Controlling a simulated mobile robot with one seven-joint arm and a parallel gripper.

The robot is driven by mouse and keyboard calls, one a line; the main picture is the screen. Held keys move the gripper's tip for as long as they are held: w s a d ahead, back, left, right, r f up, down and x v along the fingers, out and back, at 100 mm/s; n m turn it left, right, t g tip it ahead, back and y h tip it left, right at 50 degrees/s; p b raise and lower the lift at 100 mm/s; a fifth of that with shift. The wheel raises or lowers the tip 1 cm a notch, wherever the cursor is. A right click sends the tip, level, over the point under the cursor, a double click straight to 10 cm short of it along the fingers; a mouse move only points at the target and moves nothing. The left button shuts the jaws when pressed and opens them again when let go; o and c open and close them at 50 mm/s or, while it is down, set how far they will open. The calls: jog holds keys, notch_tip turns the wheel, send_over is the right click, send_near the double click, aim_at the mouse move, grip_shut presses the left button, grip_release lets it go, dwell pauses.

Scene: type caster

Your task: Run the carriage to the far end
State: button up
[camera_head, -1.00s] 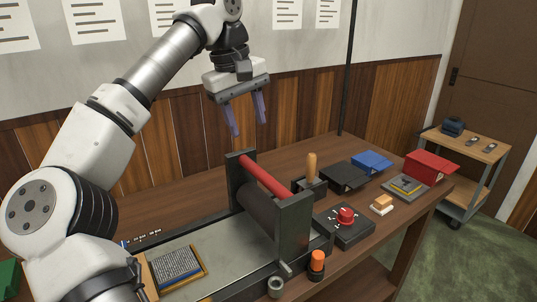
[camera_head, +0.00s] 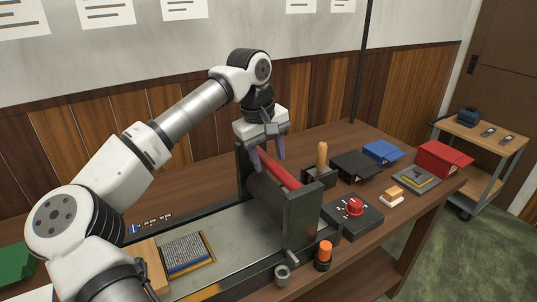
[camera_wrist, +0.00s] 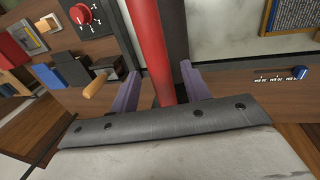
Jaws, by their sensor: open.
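The carriage (camera_head: 303,218) is a dark frame with two upright end plates, a dark roller and a red bar (camera_head: 278,170) across its top. It stands across the long grey press bed (camera_head: 225,232). My gripper (camera_head: 267,160) is at the red bar, pointing down, with its purple fingers apart. In the wrist view, the red bar (camera_wrist: 151,45) passes between the two fingers of my gripper (camera_wrist: 159,80), and I see gaps beside it. A framed block of type (camera_head: 187,254) lies on the bed to the left of the carriage. Part of the bar is hidden behind the fingers.
Right of the carriage are a control box with a red knob (camera_head: 354,207), a wooden-handled tool (camera_head: 322,155), an orange-topped post (camera_head: 324,251) and black, blue and red trays. A small cart (camera_head: 480,148) stands beyond the table. The bed left of the type is partly hidden by my arm.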

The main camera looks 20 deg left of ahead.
jog(key=shift+f, duration=0.3)
grip_shut()
dwell(0.4)
